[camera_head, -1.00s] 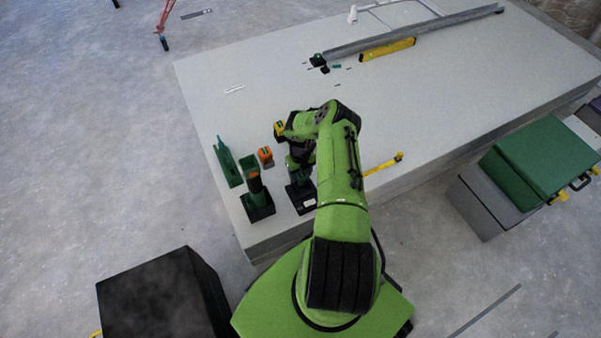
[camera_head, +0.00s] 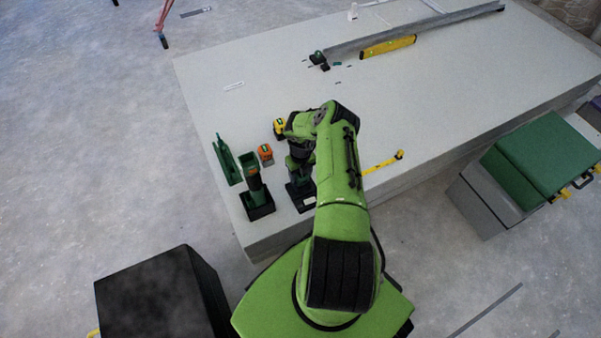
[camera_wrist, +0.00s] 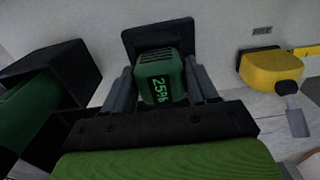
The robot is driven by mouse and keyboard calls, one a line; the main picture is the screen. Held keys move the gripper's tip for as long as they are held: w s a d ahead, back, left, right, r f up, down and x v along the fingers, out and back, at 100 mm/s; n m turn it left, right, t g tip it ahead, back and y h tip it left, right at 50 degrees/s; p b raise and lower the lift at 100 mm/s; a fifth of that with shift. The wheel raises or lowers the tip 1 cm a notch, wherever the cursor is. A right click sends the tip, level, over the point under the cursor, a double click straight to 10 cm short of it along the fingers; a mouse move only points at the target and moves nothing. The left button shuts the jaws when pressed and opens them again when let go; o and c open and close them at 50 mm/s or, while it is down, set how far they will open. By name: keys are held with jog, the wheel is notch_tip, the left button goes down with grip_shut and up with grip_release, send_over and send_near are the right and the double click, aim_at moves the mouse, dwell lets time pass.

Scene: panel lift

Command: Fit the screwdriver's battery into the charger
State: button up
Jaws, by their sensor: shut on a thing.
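My gripper (camera_wrist: 160,88) is shut on a green block with a lit number display, which looks like the battery (camera_wrist: 160,76). A black rectangular base, apparently the charger (camera_wrist: 130,42), shows right behind the battery in the wrist view. In the head view, the charger (camera_head: 306,202) stands near the table's front edge under my wrist. I cannot tell whether the battery is seated in it or only touching it. A green and black upright tool, possibly the screwdriver (camera_head: 255,182), stands in a black box (camera_head: 260,211) to the left. The box also shows in the wrist view (camera_wrist: 62,62).
A yellow tape measure (camera_wrist: 270,68) lies close to the right in the wrist view. A green holder (camera_head: 226,160) and an orange item (camera_head: 265,152) stand at the left. A yellow tool (camera_head: 382,163) lies right of my arm. The table's middle is mostly clear.

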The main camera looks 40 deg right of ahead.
jog(key=o, duration=1.2)
jog(key=shift+o, duration=0.2)
notch_tip(320, 180, up, 16)
jog(key=p, duration=0.6)
